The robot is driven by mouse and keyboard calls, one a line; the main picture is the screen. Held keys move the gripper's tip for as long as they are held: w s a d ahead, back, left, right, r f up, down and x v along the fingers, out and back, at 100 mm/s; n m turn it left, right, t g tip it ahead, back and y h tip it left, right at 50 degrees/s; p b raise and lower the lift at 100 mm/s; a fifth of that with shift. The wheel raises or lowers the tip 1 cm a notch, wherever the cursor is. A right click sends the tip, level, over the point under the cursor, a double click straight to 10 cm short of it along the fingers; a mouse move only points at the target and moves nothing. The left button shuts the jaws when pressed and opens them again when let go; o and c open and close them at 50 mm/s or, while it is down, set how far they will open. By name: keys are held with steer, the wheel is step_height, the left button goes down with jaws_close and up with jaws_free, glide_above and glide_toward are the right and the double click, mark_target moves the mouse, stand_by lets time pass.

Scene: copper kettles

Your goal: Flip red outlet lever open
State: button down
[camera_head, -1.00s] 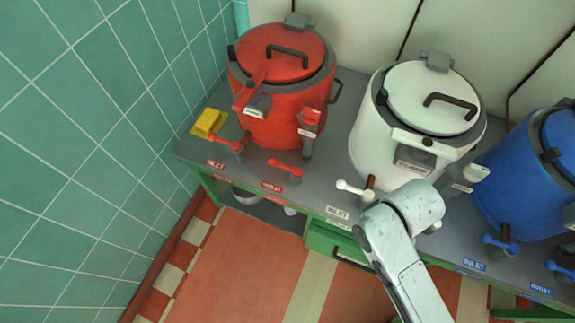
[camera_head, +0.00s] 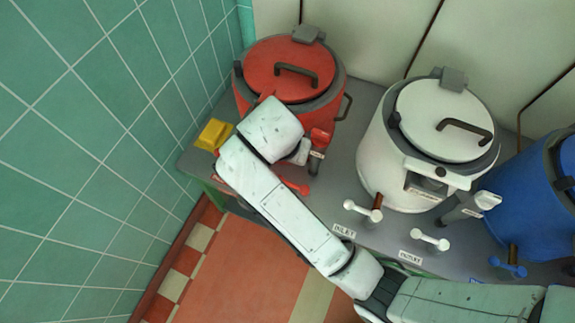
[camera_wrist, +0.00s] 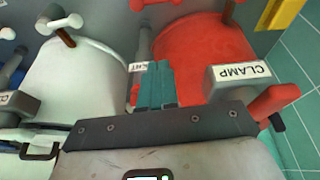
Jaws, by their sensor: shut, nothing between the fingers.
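The red kettle (camera_head: 265,77) stands at the back left in the head view, with its lid down. Its red outlet lever (camera_head: 296,187) shows only in part beside my arm, at the front of the bench. In the wrist view a red lever (camera_wrist: 152,3) is cut off by the top edge. My gripper (camera_wrist: 156,66) is shut and empty, its teal fingertips over the red kettle's near side, beside a labelled grey fitting, with the lever beyond them. In the head view my arm hides the gripper, the inlet lever and the kettle's front.
The white kettle (camera_head: 380,150) stands to the right with white levers (camera_head: 430,240) before it. A blue kettle (camera_head: 535,190) is farther right. A yellow block (camera_head: 213,134) sits by the tiled wall (camera_head: 90,120). The red clamp handle (camera_wrist: 278,102) is close to my gripper.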

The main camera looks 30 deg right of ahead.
steer(key=shift+w+a+r+m, duration=0.3)
steer(key=shift+w+a+r, duration=0.1)
steer(key=shift+w, duration=0.15)
steer(key=b+x, duration=0.1)
steer(key=x, duration=1.8)
steer(key=shift+d+f, duration=0.15)
steer(key=shift+s+a+f+p, duration=0.15)
steer(key=shift+s+a+f, duration=0.15)
steer(key=shift+a, duration=0.25)
steer(key=shift+s+a+f+p, duration=0.15)
steer(key=shift+s+a+f, duration=0.05)
steer(key=shift+s+a, duration=0.3)
steer(key=shift+s+a+f, duration=0.2)
steer(key=shift+s+a, duration=0.1)
steer(key=shift+a, duration=0.2)
